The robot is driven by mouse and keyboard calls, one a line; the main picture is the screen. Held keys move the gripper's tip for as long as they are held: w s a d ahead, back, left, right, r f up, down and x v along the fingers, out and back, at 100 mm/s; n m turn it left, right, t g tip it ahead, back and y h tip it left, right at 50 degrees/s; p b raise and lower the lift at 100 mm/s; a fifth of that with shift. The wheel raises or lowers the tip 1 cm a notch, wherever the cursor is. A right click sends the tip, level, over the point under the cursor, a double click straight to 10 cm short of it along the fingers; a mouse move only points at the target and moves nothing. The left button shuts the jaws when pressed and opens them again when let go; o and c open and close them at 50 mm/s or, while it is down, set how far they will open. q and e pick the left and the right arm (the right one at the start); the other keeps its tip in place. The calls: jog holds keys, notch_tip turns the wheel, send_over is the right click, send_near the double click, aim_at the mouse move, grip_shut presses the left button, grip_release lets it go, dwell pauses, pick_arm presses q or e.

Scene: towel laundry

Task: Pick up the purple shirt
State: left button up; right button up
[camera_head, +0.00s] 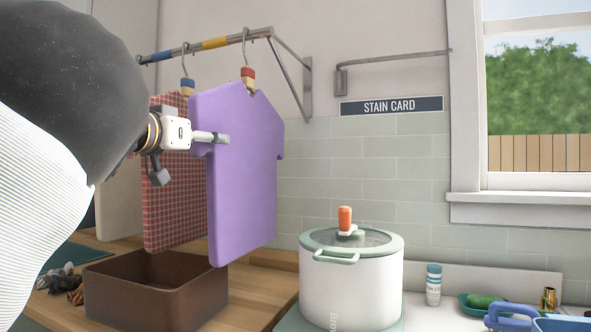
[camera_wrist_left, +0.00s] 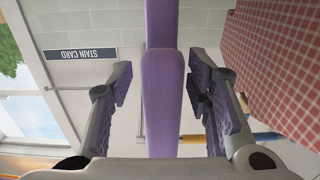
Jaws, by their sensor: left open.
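The purple shirt (camera_head: 242,185) is a stiff, flat shirt shape on a hanger with a red block, hung from the wall rail (camera_head: 208,44). In the left wrist view the purple shirt (camera_wrist_left: 165,118) shows edge-on between my two fingers, with a gap on either side. My left gripper (camera_head: 217,138) is open at the shirt's left sleeve, one finger in front of it; the other finger is hidden behind the shirt. The left gripper also fills the wrist view (camera_wrist_left: 165,84). My right gripper is not in view.
A red checked cloth (camera_head: 172,190) hangs close beside the shirt. Below stand a brown bin (camera_head: 150,300) and a white pot (camera_head: 350,285) with an orange-knobbed lid. A sign (camera_head: 391,106) reads "STAIN CARD".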

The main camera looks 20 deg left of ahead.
pick_arm(q)
jog(key=w, duration=0.3)
jog(key=shift+w+f, duration=0.1)
jog(key=shift+w, duration=0.3)
jog(key=shift+d, duration=0.1)
grip_shut()
